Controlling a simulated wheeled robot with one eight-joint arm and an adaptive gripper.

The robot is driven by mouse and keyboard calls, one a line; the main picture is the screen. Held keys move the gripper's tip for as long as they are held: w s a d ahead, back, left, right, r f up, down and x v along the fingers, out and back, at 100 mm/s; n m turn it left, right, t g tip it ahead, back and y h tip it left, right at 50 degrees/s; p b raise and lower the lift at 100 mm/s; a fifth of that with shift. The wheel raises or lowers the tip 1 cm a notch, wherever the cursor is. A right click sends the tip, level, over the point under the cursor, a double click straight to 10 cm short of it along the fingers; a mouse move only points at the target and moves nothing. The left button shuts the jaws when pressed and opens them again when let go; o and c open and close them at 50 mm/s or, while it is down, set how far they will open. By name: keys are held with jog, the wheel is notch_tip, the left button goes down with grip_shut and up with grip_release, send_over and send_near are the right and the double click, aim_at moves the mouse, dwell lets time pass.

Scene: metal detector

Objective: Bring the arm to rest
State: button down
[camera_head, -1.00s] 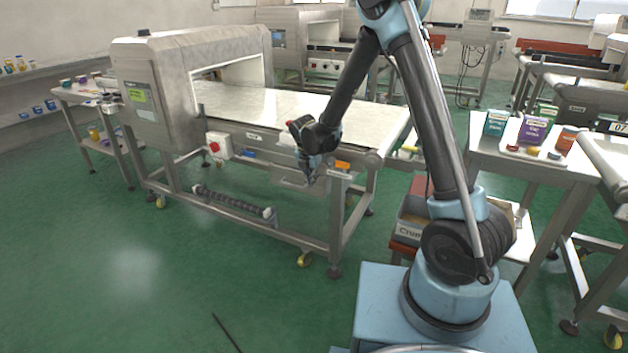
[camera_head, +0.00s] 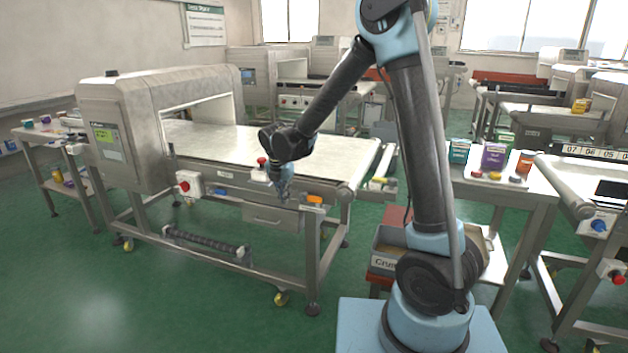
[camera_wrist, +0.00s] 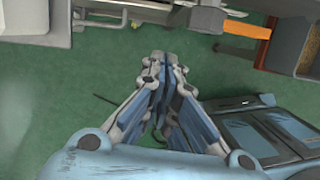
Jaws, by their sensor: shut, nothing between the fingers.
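My arm stands up from its light blue base and bends down to the left in the head view. My gripper (camera_head: 284,194) hangs at its end, pointing down, in front of the near side of the metal detector's conveyor (camera_head: 230,138). In the wrist view my gripper (camera_wrist: 162,62) has its fingertips together, with nothing between them and green floor beyond. Whether the gripper touches the conveyor frame cannot be told from the head view.
The metal detector (camera_head: 130,130) stands at left, with a red button box (camera_head: 188,184) on its frame. A side table (camera_head: 520,190) with several small packages stands at right. A grey crate (camera_head: 388,250) sits behind my arm. Green floor is open at front left.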

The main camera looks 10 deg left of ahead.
jog(key=s+d+r+m, duration=0.25)
jog(key=d+m, duration=0.25)
jog(key=d, duration=0.4)
jog(key=s+d+r+m, duration=0.2)
jog(key=d+r+m, duration=0.25)
jog(key=d, duration=0.45)
jog(key=s+d+r+m, duration=0.3)
jog(key=d+m, duration=0.2)
jog(key=d, duration=0.4)
jog(key=s+d+f+m, duration=0.3)
jog(key=s+d+m, duration=0.4)
jog(key=s+m, duration=0.1)
jog(key=s+d+f+m, duration=0.3)
jog(key=s+d+m, duration=0.4)
jog(key=s+m, duration=0.2)
jog(key=shift+s+f+y, duration=0.15)
jog(key=shift+s+y, duration=0.15)
jog(key=shift+s, duration=0.45)
jog(key=shift+d+m, duration=0.1)
jog(key=shift+m, duration=0.15)
